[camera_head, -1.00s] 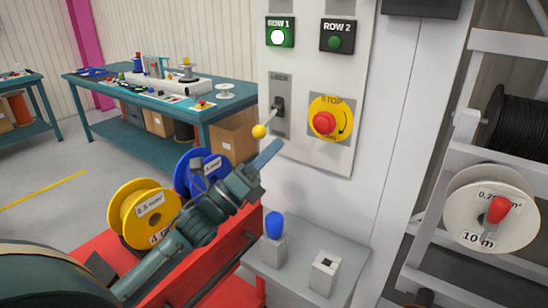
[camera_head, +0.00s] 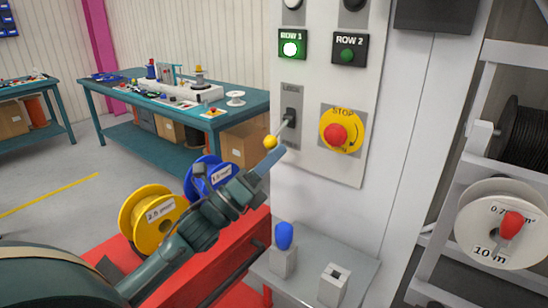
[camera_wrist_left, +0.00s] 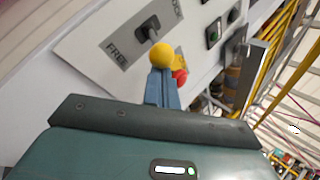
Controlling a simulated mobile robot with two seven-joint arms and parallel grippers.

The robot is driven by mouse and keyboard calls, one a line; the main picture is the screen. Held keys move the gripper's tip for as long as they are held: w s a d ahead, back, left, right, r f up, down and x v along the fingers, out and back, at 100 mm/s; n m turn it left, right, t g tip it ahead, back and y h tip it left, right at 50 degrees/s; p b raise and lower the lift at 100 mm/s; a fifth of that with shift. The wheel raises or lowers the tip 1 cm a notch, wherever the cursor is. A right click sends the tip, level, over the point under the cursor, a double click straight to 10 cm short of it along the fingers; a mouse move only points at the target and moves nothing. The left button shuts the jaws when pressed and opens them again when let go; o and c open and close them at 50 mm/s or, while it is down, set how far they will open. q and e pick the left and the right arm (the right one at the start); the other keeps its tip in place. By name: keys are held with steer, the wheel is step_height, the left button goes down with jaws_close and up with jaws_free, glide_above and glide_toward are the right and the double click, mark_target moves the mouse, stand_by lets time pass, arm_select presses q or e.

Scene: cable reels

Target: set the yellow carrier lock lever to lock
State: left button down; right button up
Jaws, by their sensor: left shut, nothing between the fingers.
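The carrier lock lever has a yellow ball knob (camera_head: 270,142) on a thin rod, rising from a dark switch on a grey plate (camera_head: 291,95) marked LOCK at its top. The knob hangs low and stands out from the panel. In the left wrist view the knob (camera_wrist_left: 162,54) is just beyond my fingertips, and the plate shows FREE at its lower end. My left gripper (camera_head: 275,157) is shut and empty, its blue-grey fingers just below the knob. I cannot tell whether they touch it. My right gripper is not in view.
A red STOP button (camera_head: 336,134) on a yellow disc is close right of the lever. Below are a grey shelf (camera_head: 310,262) and a blue knob (camera_head: 284,235). Yellow (camera_head: 152,218) and blue (camera_head: 208,178) reels stand left, behind my arm.

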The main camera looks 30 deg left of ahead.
mark_target(269, 144)
arm_select(q)
steer(key=shift+s+r, duration=0.2)
steer(key=shift+r, duration=0.2)
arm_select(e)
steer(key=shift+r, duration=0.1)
arm_select(q)
steer(key=r+p, duration=0.1)
steer(key=s+r, duration=0.1)
steer(key=r, duration=0.1)
steer(key=shift+r+p, duration=0.15)
steer(key=shift+p, duration=0.25)
steer(key=shift+a, duration=0.15)
steer(key=shift+f, duration=0.2)
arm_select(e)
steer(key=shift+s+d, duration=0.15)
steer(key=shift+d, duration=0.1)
arm_select(q)
steer(key=shift+f, duration=0.1)
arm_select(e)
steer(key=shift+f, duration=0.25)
